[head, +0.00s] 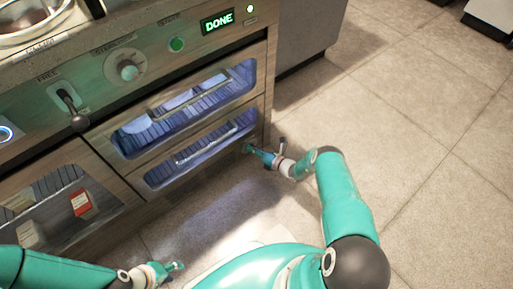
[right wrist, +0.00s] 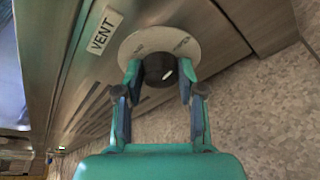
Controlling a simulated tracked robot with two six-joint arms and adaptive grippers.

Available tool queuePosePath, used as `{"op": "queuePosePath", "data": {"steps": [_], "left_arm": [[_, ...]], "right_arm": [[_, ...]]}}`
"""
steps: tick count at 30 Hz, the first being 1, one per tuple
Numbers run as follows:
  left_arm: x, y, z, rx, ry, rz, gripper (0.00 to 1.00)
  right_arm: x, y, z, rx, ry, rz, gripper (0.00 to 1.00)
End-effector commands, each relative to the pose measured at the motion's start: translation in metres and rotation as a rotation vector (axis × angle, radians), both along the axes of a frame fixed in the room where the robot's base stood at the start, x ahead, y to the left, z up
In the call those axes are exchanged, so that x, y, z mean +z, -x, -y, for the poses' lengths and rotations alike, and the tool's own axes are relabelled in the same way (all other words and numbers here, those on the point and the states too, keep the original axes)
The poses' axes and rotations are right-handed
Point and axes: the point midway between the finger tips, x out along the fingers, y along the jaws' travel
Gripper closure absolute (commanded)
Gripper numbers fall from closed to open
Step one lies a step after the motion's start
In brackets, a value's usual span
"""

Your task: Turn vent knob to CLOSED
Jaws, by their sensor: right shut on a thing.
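The vent knob (right wrist: 160,70) is a black round knob with a pale mark, on a light round dial plate (right wrist: 150,42) beside a VENT label (right wrist: 103,31). My right gripper (right wrist: 160,75) has its two fingers on either side of the knob and is shut on it. In the head view my right gripper (head: 256,153) reaches the lower right corner of the appliance front, and the knob is hidden there. The words on the dial plate are too small to read surely. My left gripper (head: 172,268) is low at the front, away from the appliance; its fingers are too small to judge.
A red and white box (head: 83,203) sits behind the lower left glass. The tiled floor (head: 430,130) at right is clear.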

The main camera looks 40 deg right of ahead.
Motion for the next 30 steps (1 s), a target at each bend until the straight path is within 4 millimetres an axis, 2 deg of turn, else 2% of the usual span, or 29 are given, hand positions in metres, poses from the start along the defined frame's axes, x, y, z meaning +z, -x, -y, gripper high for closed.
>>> {"op": "queuePosePath", "data": {"steps": [18,30], "left_arm": [[0.035,0.000,0.000,0.000,0.000,0.000,0.60],[0.049,0.000,0.000,0.000,0.000,0.000,0.60]], "right_arm": [[-0.002,0.004,-0.003,-0.004,0.545,0.025,0.96],[-0.005,0.004,-0.006,0.000,0.923,0.054,0.96]]}}
